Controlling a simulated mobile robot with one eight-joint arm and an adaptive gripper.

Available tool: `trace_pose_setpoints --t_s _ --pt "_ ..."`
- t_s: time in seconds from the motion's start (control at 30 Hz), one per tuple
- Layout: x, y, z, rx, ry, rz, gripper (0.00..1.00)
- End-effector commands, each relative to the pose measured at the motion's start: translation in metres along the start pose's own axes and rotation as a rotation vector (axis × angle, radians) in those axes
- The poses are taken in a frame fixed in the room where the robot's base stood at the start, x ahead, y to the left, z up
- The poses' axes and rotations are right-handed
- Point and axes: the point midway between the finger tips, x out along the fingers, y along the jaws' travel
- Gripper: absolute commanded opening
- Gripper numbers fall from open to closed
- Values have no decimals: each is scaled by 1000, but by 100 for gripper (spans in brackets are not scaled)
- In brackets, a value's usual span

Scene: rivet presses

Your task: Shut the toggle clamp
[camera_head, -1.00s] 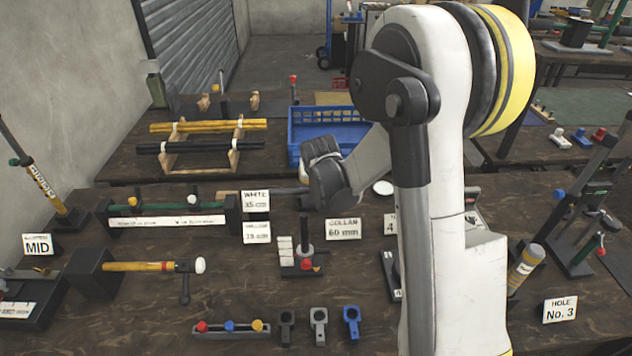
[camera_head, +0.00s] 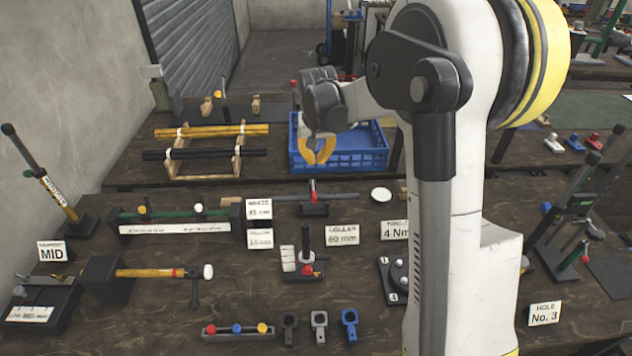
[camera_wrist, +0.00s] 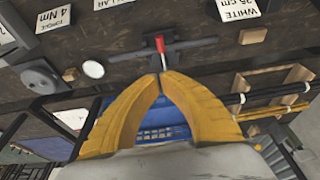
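What looks like the toggle clamp (camera_head: 313,208) stands on the near bench, a dark base with a long grey horizontal bar and an upright red-tipped lever. The lever (camera_wrist: 160,45) also shows in the wrist view, at the middle of the bar. My gripper (camera_head: 318,163) hangs above and behind the clamp, in front of the blue crate in the head view. Its yellow fingers curve together and their tips meet (camera_wrist: 160,75), with nothing between them. In the wrist view the tips appear just below the red lever; I cannot tell the distance, and see no contact.
A blue crate (camera_head: 345,160) and a rack of yellow and black rods (camera_head: 205,150) stand on the far bench. The collar post (camera_head: 305,255), a white disc (camera_head: 381,194) and sign cards (camera_head: 342,234) surround the clamp. My arm hides much of the right side.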

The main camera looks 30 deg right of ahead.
Motion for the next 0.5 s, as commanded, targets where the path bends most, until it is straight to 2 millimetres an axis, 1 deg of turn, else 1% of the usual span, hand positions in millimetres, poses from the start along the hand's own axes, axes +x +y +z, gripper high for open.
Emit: trace_pose_setpoints --t_s 0.07,0.17,0.27,0.5 --pt "2 0 -2 -1 -27 -3 0" --pt "14 0 -1 -2 -30 -4 0" --pt "32 0 0 -2 -28 -3 0" --pt "85 0 1 -2 -27 -3 0"
